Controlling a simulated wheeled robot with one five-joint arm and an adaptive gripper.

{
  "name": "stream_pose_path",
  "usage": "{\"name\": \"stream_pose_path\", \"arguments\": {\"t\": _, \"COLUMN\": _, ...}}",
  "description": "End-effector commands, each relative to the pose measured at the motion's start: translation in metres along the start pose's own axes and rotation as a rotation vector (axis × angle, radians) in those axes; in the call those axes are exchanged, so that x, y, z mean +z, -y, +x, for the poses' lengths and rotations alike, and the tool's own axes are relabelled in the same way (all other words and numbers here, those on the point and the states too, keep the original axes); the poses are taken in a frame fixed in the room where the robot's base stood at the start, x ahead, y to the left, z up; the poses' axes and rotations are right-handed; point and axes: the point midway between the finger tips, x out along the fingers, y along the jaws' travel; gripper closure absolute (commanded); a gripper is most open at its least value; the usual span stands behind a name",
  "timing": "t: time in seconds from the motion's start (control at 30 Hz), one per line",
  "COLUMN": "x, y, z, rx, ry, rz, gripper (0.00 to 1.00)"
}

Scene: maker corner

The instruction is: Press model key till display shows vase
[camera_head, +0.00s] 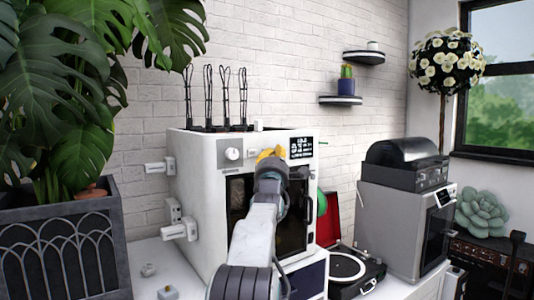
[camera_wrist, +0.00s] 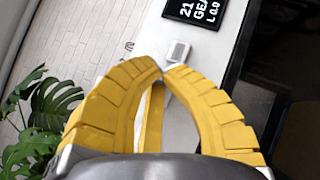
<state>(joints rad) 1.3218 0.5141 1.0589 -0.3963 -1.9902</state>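The white machine (camera_head: 205,200) stands on the white counter, with a dark display (camera_head: 301,148) at the upper right of its front. In the wrist view the display (camera_wrist: 200,10) is rotated and partly cut off; it shows "21", "GEA" and "L 0.0". A small pale key (camera_wrist: 178,52) sits on the white panel below the display, just beyond my fingertips. I cannot read a label on it. My gripper (camera_wrist: 163,69) has yellow fingers with their tips together and nothing between them. In the head view my gripper (camera_head: 270,153) is in front of the panel, left of the display; contact with the key is unclear.
A round knob (camera_head: 233,154) is left of my gripper. Dark wire loops (camera_head: 225,95) rise from the machine's top. White fittings (camera_head: 180,231) stick out from its left side. A turntable (camera_head: 350,268) and a grey cabinet (camera_head: 395,215) stand right. A large plant (camera_head: 65,95) fills the left.

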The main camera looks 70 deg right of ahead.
Motion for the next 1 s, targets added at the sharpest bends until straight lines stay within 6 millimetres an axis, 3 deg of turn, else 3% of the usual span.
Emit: {"name": "stream_pose_path", "arguments": {"t": 1.0, "x": -0.0053, "y": 0.0004, "z": 0.0057, "rx": 0.002, "ry": -0.006, "rz": 0.0, "gripper": 1.0}}
